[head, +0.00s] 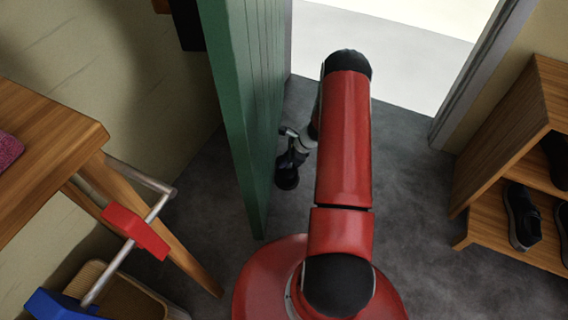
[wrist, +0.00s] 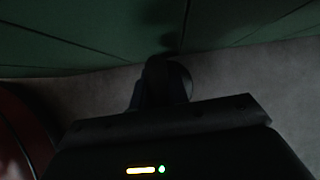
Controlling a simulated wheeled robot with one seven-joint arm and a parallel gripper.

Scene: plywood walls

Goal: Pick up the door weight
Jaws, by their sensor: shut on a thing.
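The door weight is a dark, rounded thing low beside the green door (head: 250,110); it shows in the head view (head: 287,181) and, very dimly, in the wrist view (wrist: 181,80). My gripper (head: 291,166) points down at it from above, partly hidden behind my red arm. In the wrist view my gripper (wrist: 158,85) is dark, with its fingers against the weight. It is shut on the weight. The fingertips are too dark to make out fully. I cannot tell whether the weight still touches the floor.
The green door stands close to the left of my gripper. The bright doorway (head: 385,50) is beyond. A wooden shoe rack (head: 515,150) with dark shoes stands at right. Grey floor (head: 420,200) lies clear at right.

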